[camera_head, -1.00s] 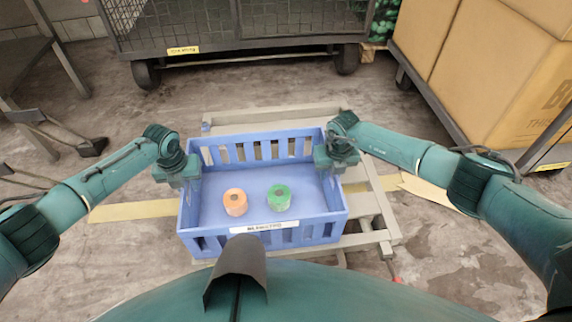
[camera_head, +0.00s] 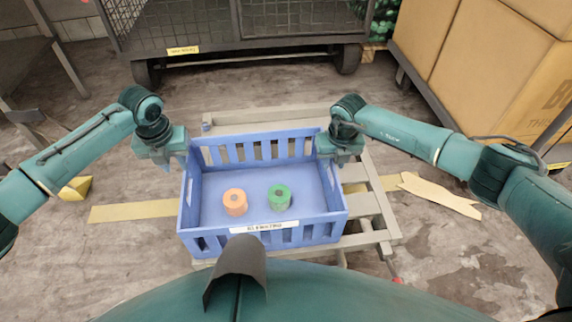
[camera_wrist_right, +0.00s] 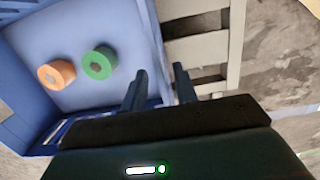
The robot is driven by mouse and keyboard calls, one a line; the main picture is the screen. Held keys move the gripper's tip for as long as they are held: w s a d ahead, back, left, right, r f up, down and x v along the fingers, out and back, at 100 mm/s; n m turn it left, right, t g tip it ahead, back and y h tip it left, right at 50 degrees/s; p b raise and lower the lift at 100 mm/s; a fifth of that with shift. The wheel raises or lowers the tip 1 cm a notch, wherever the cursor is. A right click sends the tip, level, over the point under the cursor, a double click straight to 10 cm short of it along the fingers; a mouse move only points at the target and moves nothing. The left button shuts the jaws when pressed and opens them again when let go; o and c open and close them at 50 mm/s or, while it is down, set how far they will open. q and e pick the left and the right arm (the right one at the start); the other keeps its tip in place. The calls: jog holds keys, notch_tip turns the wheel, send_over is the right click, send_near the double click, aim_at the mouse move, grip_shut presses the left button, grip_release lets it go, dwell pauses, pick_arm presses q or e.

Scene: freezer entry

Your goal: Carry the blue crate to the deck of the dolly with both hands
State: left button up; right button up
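The blue crate (camera_head: 262,226) sits upright on the grey slatted deck of the dolly (camera_head: 362,204), with the deck showing behind it and to its right. An orange roll (camera_head: 235,202) and a green roll (camera_head: 279,197) stand inside. My left gripper (camera_head: 172,166) is just left of the crate's left wall, apart from it and holding nothing; its fingers look parted. My right gripper (camera_head: 338,165) is at the top of the right wall. In the right wrist view its fingers (camera_wrist_right: 158,82) are apart, one on each side of the wall's edge, with gaps.
A dark mesh cart (camera_head: 245,25) stands behind the dolly. A cart with large cardboard boxes (camera_head: 480,60) is at the right. A torn cardboard piece (camera_head: 440,194) and a yellow wedge (camera_head: 76,188) lie on the floor. A metal rack (camera_head: 45,70) is at the left.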

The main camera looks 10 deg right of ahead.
jog(key=r, duration=0.4)
jog(key=s+r, duration=0.1)
jog(key=r, duration=0.1)
jog(key=shift+r, duration=0.4)
